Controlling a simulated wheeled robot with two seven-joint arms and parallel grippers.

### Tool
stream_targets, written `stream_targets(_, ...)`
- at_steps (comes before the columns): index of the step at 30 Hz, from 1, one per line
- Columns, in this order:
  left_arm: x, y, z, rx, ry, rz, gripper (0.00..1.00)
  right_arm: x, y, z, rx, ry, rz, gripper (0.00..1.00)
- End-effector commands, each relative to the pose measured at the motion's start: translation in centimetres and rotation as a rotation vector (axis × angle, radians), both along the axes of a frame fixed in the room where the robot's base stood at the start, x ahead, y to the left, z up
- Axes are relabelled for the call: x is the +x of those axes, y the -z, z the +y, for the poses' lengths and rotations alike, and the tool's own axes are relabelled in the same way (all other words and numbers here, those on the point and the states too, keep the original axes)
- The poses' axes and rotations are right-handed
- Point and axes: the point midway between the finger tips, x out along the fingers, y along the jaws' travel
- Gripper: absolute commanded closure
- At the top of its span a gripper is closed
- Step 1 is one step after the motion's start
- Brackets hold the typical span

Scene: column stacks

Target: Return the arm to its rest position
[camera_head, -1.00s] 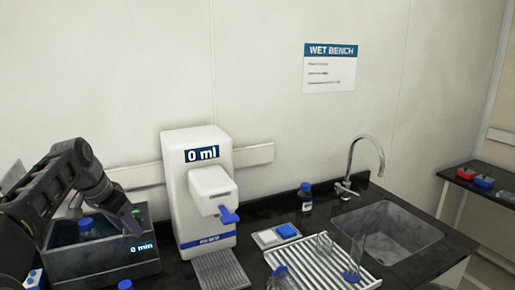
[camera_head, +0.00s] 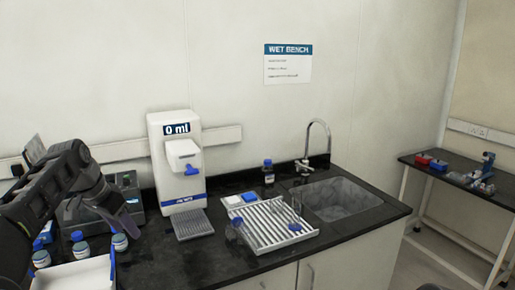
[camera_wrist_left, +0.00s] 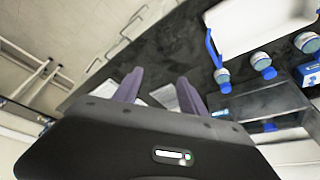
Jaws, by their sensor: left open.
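My left arm comes in from the left in the head view. Its gripper (camera_head: 125,222) hangs low over the bench's left part, near blue-capped bottles (camera_head: 80,248), in front of the dark grey box (camera_head: 132,195). In the left wrist view my left gripper's two purple fingers (camera_wrist_left: 160,92) stand apart with nothing between them. Bottles with blue caps (camera_wrist_left: 262,62) and a white tray (camera_wrist_left: 285,18) lie off to the upper right there. My right gripper is not in view.
The white dispenser (camera_head: 160,165) reading "0 ml" stands right of the arm. Beyond it are a drying rack (camera_head: 265,228), a bottle (camera_head: 268,175), a tap (camera_head: 327,140) and the sink (camera_head: 345,200). The white tray (camera_head: 85,277) is at the front left. The black bench front (camera_head: 190,262) is clear.

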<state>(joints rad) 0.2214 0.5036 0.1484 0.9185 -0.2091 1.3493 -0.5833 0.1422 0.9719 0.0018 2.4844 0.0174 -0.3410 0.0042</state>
Motion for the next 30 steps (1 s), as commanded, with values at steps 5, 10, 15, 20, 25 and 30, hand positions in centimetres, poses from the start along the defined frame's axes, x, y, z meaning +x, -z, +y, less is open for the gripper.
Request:
stream_targets(5, 0.5, 2.0, -0.9, -0.011, -0.001, 0.009, 0.51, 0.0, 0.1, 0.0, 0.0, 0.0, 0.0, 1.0)
stream_targets(10, 1.1, 4.8, -2.1, -0.025, -0.007, 0.022, 0.51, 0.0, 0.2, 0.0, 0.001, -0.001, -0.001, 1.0)
stream_targets(15, 1.6, 8.7, -3.9, -0.047, -0.015, 0.04, 0.51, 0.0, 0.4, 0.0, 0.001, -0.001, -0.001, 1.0)
stream_targets(20, 1.7, 14.1, -6.5, -0.079, -0.03, 0.065, 0.51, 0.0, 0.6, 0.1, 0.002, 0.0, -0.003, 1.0)
stream_targets(25, 0.3, 22.4, -10.5, -0.128, -0.062, 0.113, 0.51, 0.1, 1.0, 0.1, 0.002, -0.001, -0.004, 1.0)
stream_targets(30, -4.6, 33.4, -16.3, -0.2, -0.13, 0.188, 0.51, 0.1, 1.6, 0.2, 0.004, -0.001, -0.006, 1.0)
